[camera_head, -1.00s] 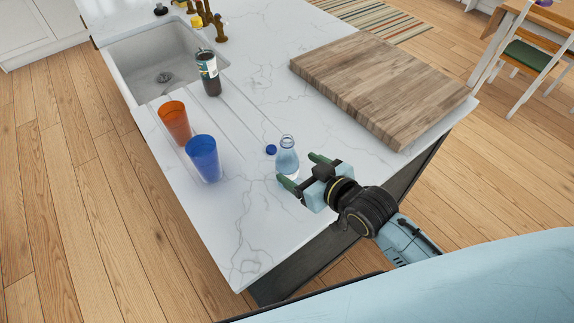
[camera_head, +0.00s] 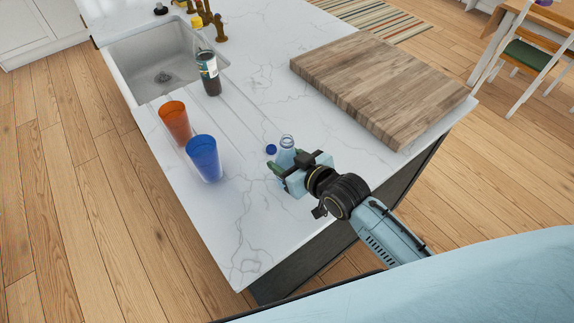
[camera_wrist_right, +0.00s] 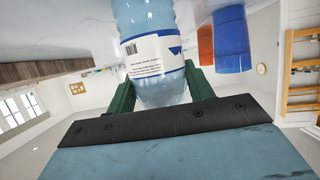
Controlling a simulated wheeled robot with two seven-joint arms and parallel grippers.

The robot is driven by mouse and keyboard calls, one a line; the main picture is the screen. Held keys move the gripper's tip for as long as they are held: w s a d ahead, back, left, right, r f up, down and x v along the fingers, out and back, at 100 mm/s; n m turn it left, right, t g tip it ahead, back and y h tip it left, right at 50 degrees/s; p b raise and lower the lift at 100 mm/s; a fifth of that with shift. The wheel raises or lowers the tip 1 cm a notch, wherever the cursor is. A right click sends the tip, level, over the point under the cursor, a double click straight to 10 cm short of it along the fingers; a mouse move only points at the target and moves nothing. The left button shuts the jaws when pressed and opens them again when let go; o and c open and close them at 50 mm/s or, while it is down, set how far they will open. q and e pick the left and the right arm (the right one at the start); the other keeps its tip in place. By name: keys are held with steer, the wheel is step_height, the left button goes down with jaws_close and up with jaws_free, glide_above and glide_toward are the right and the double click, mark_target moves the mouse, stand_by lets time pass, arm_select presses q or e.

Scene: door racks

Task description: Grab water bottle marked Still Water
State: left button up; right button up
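My right gripper (camera_head: 287,161) is at the bottle. Its green fingers lie on either side of the bottle's body in the right wrist view (camera_wrist_right: 161,88). The fingers look open, with no clear grip on the bottle. The gripper hides the bottle's lower part in the head view. My left gripper is out of view.
A blue cup (camera_head: 204,158) and an orange cup (camera_head: 175,123) stand to the left. A dark-filled bottle (camera_head: 210,76) stands by the sink (camera_head: 125,75). A thick wooden board (camera_head: 380,85) lies right, behind the gripper.

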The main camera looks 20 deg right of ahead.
mark_target(287, 138)
steer(key=c, duration=0.7)
steer(key=shift+r, duration=0.2)
steer(key=shift+r+p, duration=0.3)
steer(key=shift+r, duration=4.5)
